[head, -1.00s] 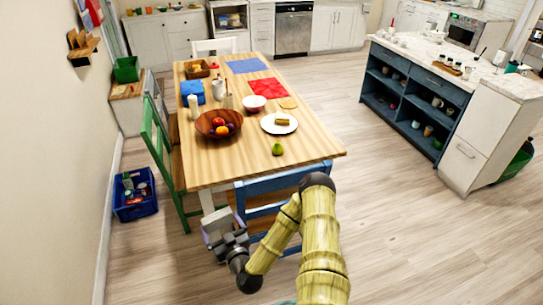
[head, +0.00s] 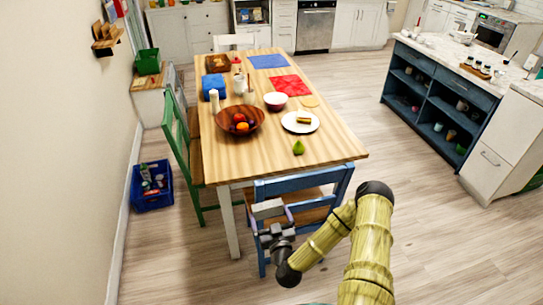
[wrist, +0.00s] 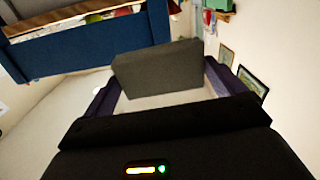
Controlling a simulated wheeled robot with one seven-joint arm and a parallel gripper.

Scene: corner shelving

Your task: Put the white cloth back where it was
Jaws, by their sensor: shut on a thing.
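In the wrist view the held cloth (wrist: 155,72) looks dark grey and sits upright between the two purple fingers (wrist: 160,100). No other white cloth can be made out.
The blue chair (head: 338,176) stands against the wooden table (head: 235,162), with a fruit bowl (head: 222,122), plate (head: 288,124) and green pear (head: 298,148) on top. A green chair (head: 178,135) and blue crate (head: 152,203) are left. Floor at right is clear.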

